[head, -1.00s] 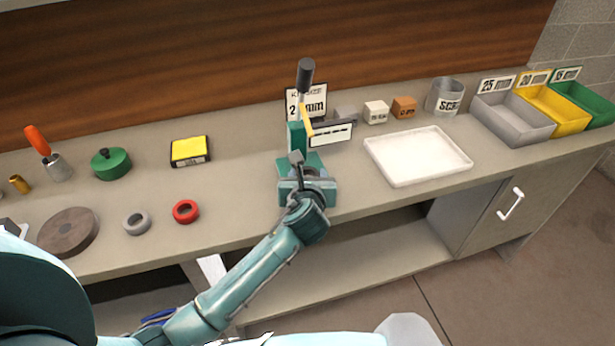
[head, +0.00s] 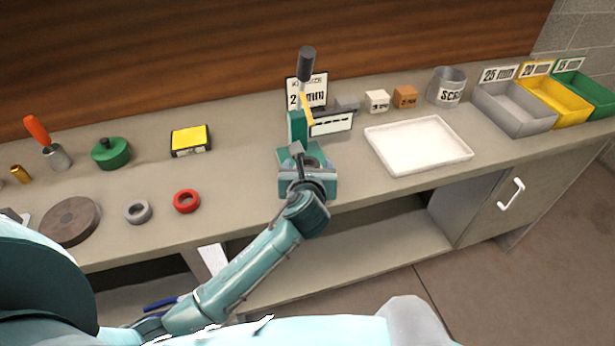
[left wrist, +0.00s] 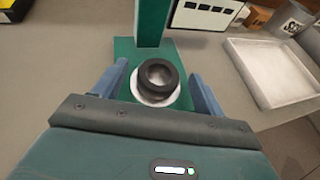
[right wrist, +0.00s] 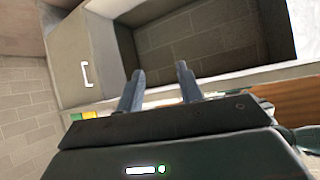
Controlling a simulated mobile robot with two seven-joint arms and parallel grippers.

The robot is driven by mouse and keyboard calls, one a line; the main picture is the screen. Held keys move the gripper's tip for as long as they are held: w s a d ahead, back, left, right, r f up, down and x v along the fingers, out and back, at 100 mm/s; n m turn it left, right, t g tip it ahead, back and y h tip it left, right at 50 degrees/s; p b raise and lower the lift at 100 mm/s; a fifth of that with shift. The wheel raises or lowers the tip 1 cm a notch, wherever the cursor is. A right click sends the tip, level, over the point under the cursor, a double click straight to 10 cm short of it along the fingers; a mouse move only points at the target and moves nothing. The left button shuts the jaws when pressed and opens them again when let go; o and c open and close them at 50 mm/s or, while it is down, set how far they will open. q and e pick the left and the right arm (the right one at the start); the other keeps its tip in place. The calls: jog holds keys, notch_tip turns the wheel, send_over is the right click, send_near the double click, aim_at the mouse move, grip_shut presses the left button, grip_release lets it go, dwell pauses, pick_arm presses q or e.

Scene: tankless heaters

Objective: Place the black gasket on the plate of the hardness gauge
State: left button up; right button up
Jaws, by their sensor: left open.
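The black gasket (left wrist: 158,76) lies on the round white plate (left wrist: 152,99) of the hardness gauge. It looks flat there, slightly toward the far side of the plate. The gauge (head: 297,127) has a green base and post and a black-handled lever. My left gripper (head: 308,168) is at the gauge's base. In the left wrist view its blue fingers (left wrist: 160,88) are open, one on each side of the gasket, with visible gaps. My right gripper (right wrist: 160,80) shows only in the right wrist view, open and empty, facing the bench's lower shelf.
A white tray (head: 418,146) stands right of the gauge. Grey (head: 514,107), yellow (head: 553,106) and green (head: 588,96) bins stand farther right. A red ring (head: 187,201) and a grey ring (head: 138,211) lie left, near a round brown disc (head: 70,221). Bench space between the rings and gauge is clear.

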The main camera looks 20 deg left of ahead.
pick_arm(q)
jog(key=v, duration=1.1)
jog(key=shift+p, duration=0.35)
jog(key=shift+f, duration=0.1)
